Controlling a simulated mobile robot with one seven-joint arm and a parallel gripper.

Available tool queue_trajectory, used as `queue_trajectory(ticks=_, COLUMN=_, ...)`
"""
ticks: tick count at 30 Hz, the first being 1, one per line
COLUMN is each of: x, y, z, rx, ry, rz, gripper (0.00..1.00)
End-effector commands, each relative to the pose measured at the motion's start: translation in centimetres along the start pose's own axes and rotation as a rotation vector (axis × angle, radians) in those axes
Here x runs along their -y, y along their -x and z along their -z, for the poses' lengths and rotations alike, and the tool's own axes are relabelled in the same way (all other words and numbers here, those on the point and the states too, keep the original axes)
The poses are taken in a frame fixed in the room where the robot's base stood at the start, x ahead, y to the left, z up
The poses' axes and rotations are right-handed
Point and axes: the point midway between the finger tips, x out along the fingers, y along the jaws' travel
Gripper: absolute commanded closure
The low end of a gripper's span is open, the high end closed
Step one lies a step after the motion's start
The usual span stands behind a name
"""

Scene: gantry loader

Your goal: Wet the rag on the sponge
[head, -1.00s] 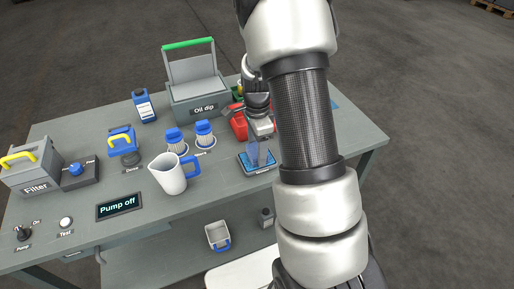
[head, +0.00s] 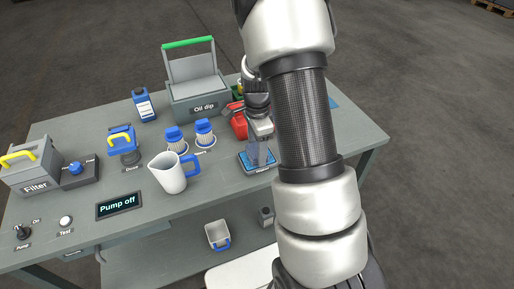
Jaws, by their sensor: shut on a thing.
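My gripper (head: 262,134) points down at the right half of the table and is shut on a folded blue-grey rag (head: 256,153). The rag hangs below the fingers, directly over the blue sponge (head: 245,161) in its dark tray. The rag's lower edge seems to meet the sponge, but I cannot tell how firmly it presses. My arm hides the right part of the tray.
A white jug with a blue handle (head: 170,178) stands left of the sponge. Two blue-capped filters (head: 205,133) and a red can (head: 239,126) stand behind. The grey Oil dip box (head: 198,98) is at the back.

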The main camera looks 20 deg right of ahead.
Motion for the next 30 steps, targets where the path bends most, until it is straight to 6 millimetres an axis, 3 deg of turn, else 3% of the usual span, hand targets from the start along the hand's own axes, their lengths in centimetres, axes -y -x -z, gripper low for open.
queue_trajectory(ticks=14, x=-0.1, y=0.0, z=0.0, rx=0.0, ry=0.0, rz=-0.003, gripper=0.6)
queue_trajectory(ticks=30, x=0.0, y=4.4, z=-0.1, rx=0.0, ry=0.0, rz=-0.001, gripper=0.6)
